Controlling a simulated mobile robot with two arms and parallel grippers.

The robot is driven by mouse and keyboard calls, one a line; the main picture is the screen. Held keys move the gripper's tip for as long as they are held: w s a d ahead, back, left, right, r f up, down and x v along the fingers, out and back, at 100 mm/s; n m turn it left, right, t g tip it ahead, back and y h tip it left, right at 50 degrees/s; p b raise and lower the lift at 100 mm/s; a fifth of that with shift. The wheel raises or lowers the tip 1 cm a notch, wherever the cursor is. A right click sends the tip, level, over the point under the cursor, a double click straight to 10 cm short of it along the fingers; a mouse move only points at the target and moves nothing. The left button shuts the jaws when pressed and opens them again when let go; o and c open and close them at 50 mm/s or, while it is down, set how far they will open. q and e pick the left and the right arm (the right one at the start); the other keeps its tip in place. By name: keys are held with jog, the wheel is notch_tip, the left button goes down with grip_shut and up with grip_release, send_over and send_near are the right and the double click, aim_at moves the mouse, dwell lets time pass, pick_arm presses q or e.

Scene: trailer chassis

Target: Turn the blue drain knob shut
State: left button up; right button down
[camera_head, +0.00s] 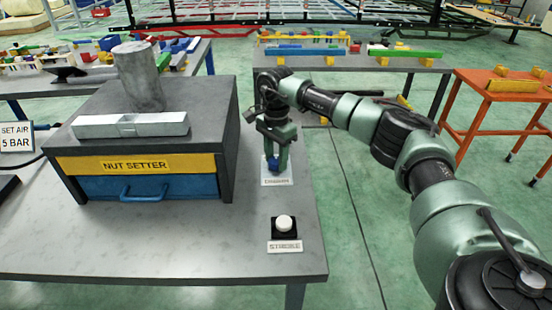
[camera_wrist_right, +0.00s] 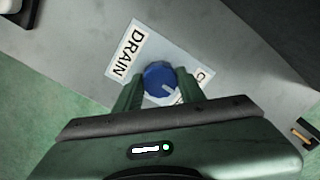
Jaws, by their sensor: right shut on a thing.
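The blue drain knob (camera_wrist_right: 158,80) sits on a pale plate beside a label reading DRAIN (camera_wrist_right: 126,52). A white pointer line shows on the knob's top, toward its lower right in the right wrist view. My right gripper (camera_wrist_right: 161,88) points down and is shut on the knob, one finger on each side. In the head view the right gripper (camera_head: 273,160) stands over the knob (camera_head: 274,165) at the right side of the table, and its fingers hide part of the knob. A second label beside the knob is partly covered by a finger. My left gripper is not in view.
The nut setter box (camera_head: 150,160), with a blue drawer and a metal cylinder on top, stands just left of my right gripper. A white button (camera_head: 284,223) on a black base sits nearer the table's front. The table's right edge is close to the knob.

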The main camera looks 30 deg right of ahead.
aim_at(276, 160)
jog(key=shift+r+n, duration=0.1)
jog(key=shift+n, duration=0.2)
dwell(0.4)
jog(key=c, duration=0.9)
grip_release()
jog(key=shift+o, duration=0.2)
notch_tip(276, 160, up, 8)
jog(key=shift+f+b, duration=0.1)
jog(key=shift+b, duration=0.5)
